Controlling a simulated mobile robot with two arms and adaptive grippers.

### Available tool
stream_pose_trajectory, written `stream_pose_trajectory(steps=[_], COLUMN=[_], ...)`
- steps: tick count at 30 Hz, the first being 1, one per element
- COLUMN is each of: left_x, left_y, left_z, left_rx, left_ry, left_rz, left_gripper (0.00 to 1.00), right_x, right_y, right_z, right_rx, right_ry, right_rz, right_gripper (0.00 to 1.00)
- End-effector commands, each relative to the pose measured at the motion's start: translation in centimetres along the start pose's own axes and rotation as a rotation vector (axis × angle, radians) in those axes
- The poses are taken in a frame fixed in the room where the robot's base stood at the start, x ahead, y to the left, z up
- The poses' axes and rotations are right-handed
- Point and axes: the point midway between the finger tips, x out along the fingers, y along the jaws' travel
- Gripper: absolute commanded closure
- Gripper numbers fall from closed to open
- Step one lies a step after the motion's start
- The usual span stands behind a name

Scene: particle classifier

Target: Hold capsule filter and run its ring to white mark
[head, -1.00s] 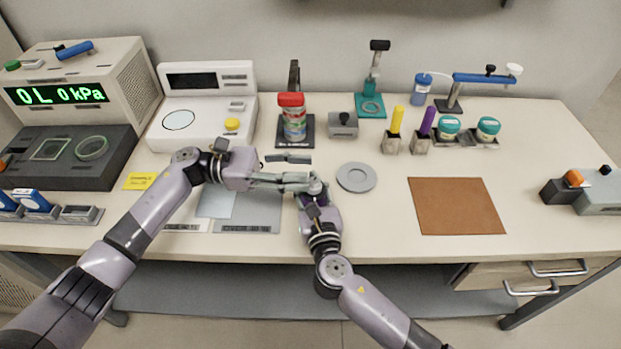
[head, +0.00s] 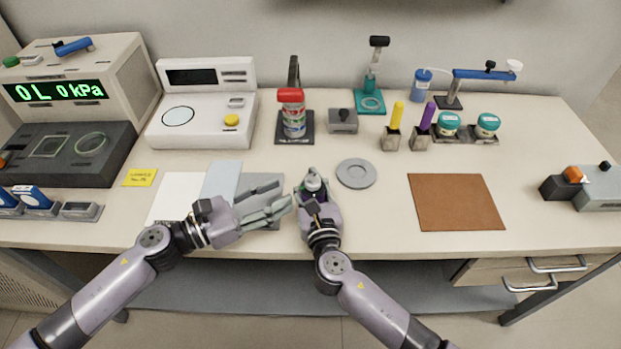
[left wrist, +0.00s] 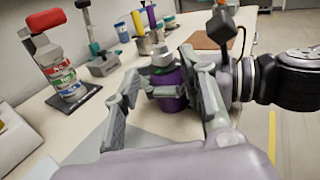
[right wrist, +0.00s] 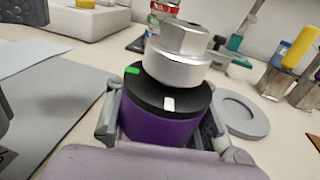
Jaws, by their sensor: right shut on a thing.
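The capsule filter (head: 313,183) stands upright near the front of the bench, with a purple body, a black ring and a silver hex top. It also shows in the right wrist view (right wrist: 160,122), where the black ring carries a green mark (right wrist: 132,71) at the left and a white mark (right wrist: 169,104) at the front, apart from each other. My right gripper (head: 312,196) is shut around the purple body. My left gripper (head: 275,203) is open and empty, just left of the filter. In the left wrist view the filter (left wrist: 168,85) appears between its spread fingers.
A round grey dish (head: 356,173) lies just right of the filter. A grey mat (head: 262,183) and papers lie left, under my left gripper. A red-capped canister (head: 293,118) stands behind. A brown mat (head: 456,202) lies at right, with bare bench around it.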

Motion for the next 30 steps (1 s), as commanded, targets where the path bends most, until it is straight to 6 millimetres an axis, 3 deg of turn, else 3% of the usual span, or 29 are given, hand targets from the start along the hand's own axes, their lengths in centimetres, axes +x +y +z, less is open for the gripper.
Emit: stream_pose_trajectory(steps=[6, 13, 25, 30], left_x=[4.6, 7.8, 8.6, 8.6], left_y=[0.0, 0.0, 0.0, 0.0], left_z=[0.1, 0.0, 0.0, 0.0], left_rx=[0.002, 0.000, 0.000, 0.000], left_ry=[-0.003, -0.001, 0.001, 0.001], left_rz=[-0.002, -0.001, -0.001, -0.001], left_gripper=[0.62, 0.62, 0.62, 0.72], right_x=[0.0, 0.0, 0.0, 0.0], right_y=[0.0, 0.0, 0.0, 0.0], right_z=[0.1, 0.1, 0.0, 0.0], right_rx=[0.000, 0.000, 0.000, 0.000], right_ry=[-0.001, -0.001, -0.001, -0.001], right_rz=[0.000, -0.001, -0.001, -0.001], right_gripper=[1.00, 1.00, 1.00, 1.00])
